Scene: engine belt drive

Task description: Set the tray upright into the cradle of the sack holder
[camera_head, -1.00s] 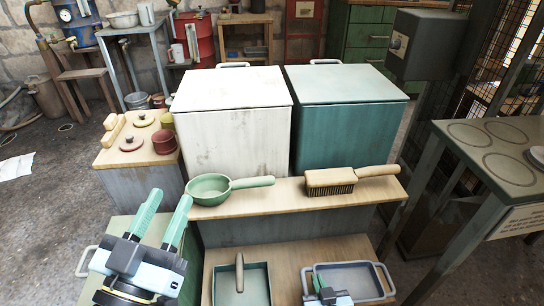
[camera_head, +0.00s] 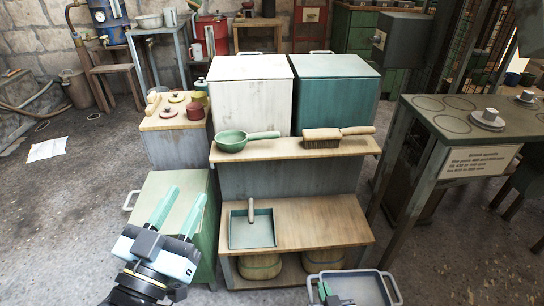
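The tray (camera_head: 388,282) is a shallow grey-blue tray with a pale rim and side handles, at the bottom of the head view, cut off by the lower edge. My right gripper (camera_head: 323,290) is mostly out of the picture; its green fingertips show at the tray's left part and it holds the tray in front of the bench, roughly flat. My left gripper (camera_head: 182,197) is open and empty, its two green fingers apart over the green cabinet at the left. I cannot make out a sack holder or its cradle.
A wooden bench (camera_head: 310,224) carries a dustpan (camera_head: 253,236); a pan (camera_head: 231,143) and brush (camera_head: 322,141) lie on the shelf above. A green cabinet (camera_head: 165,182) stands left, a table with ring marks (camera_head: 440,122) right.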

